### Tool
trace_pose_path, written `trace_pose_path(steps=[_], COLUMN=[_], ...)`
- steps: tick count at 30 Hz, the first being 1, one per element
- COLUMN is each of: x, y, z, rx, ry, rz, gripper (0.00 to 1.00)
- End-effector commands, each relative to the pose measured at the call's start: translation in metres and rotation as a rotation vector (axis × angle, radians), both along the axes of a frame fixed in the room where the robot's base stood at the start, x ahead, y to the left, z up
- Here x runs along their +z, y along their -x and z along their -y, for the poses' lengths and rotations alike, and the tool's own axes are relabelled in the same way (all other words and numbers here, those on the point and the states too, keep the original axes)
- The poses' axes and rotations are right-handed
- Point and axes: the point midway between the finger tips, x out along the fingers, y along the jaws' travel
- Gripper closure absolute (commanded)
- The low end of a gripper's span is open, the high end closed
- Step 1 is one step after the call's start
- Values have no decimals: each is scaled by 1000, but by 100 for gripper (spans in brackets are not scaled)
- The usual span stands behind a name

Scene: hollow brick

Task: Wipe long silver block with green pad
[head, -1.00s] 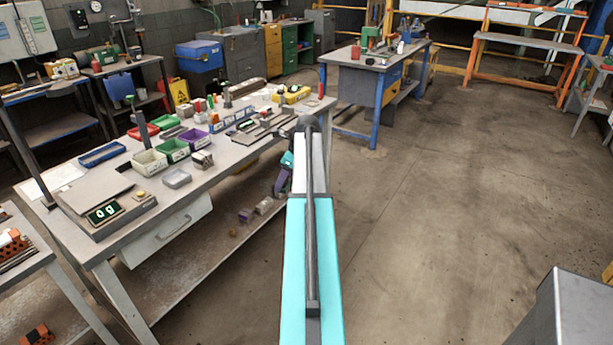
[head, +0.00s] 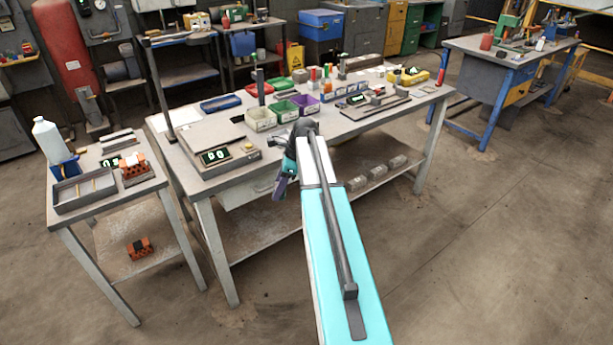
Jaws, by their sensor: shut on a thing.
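My gripper (head: 279,190) hangs at the end of my arm in front of the long workbench, left of the picture's middle. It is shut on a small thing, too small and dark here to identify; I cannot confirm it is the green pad. The gripper looks apart from the bench top. Long grey metal pieces (head: 376,104) lie on a flat dark plate at the right of the workbench (head: 207,177). Another long grey bar (head: 358,63) lies at its back edge. I cannot tell which is the long silver block. No separate green pad can be made out.
Green, white and purple bins (head: 262,118) crowd the bench middle. A box with a lit display (head: 214,157) stands at its left front. A small side table (head: 97,215) holds a grey tray, white bottle and orange brick. Floor at right (head: 480,250) is clear.

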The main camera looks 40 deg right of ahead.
Motion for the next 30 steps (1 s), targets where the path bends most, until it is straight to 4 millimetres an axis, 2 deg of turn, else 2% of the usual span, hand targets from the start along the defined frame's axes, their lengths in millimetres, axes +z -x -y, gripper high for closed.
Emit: trace_pose_path(steps=[1,10,14,19,24,30], x=[-4,-22,-30,-40,-45,-46], y=[-1,1,11,33,57,72], z=[-22,-132,-178,-234,-263,-269], rx=[49,353,512,769,1021,1227], ry=[0,3,3,2,-1,-7], rz=[-1,-3,-2,-3,-2,-1], gripper=[72,72,72,72,72,72])
